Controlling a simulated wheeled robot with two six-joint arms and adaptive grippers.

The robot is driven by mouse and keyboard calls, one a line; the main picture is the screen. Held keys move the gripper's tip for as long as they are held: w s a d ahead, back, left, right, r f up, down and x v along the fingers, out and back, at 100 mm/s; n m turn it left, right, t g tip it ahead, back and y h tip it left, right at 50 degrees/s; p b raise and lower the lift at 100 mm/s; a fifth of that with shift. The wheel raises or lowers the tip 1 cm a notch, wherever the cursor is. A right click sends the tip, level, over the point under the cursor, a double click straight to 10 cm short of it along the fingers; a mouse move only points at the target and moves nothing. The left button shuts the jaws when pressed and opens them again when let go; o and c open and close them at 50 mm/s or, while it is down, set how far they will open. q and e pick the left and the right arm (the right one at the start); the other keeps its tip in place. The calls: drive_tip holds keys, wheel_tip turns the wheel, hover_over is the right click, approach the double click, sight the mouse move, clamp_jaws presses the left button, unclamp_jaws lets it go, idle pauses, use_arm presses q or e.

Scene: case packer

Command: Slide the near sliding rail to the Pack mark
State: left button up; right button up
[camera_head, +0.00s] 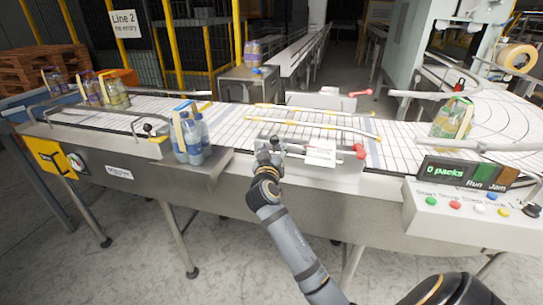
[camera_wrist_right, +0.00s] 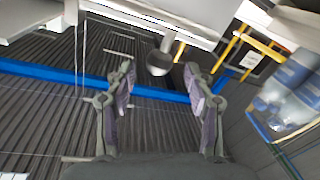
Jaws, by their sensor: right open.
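The near sliding rail (camera_head: 315,126) is a long pale bar with yellow ends, lying across the belt just beyond my right gripper. My right gripper (camera_head: 268,155) is at the front edge of the conveyor, left of a white label (camera_head: 320,152) whose text is too small to read. In the right wrist view my right gripper (camera_wrist_right: 159,76) is open. A grey round knob (camera_wrist_right: 158,63) on a stalk shows between its fingertips, and I see no contact. The gripper hides that knob in the head view. I cannot make out the Pack mark. My left gripper is not in view.
A red knob (camera_head: 359,151) is right of the label. The far rail (camera_head: 300,109) lies behind. Bottle packs stand at left (camera_head: 190,135) and right (camera_head: 452,118) of the rails. A control panel (camera_head: 470,205) is at front right. The belt between the rails is clear.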

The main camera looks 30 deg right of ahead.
drive_tip(key=v, duration=0.7)
drive_tip(key=shift+a+r, duration=0.1)
